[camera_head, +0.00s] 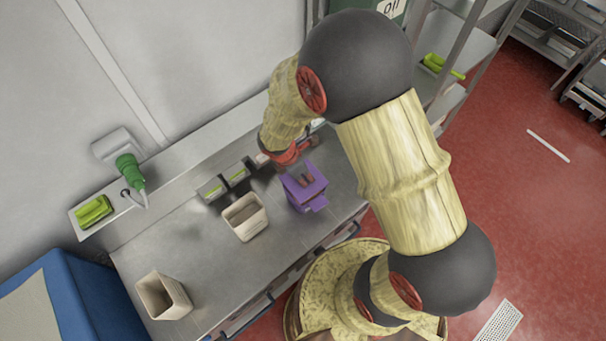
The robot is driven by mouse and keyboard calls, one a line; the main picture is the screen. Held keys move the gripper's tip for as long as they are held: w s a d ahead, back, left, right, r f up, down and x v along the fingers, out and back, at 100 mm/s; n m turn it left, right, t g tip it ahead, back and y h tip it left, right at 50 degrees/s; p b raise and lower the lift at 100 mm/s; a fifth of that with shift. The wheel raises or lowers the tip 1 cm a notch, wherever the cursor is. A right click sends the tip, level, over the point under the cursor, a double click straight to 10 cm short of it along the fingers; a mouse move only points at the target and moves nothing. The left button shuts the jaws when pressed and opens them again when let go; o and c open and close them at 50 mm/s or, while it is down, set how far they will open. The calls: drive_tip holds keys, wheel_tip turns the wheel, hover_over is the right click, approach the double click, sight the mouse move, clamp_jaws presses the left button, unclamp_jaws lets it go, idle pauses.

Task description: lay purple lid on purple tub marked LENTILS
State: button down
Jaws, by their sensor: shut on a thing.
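My gripper (307,179) points down over the metal counter, its brownish fingers shut on the purple lid (292,188). Below it and slightly to the right, another purple part shows, which looks like the purple tub (317,204). From this high angle the lid and the tub overlap, so I cannot tell whether they touch or are a little apart. No LENTILS marking can be read here. My arm comes in from the right and hides the counter behind the gripper.
A beige open tub (245,217) stands left of the purple things, and another beige tub (163,296) stands near the counter's left end. Dark holders with green pieces (224,181) are at the back. Counter (205,250) between the tubs is clear.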

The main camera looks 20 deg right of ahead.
drive_tip(key=shift+f, duration=0.4)
idle(0.6)
drive_tip(key=shift+f+b, duration=0.85)
drive_tip(key=shift+f, duration=0.2)
drive_tip(key=shift+f, duration=0.2)
drive_tip(key=c, duration=1.5)
unclamp_jaws()
drive_tip(key=shift+o, duration=0.5)
drive_tip(key=o, duration=0.4)
drive_tip(key=shift+r, duration=0.1)
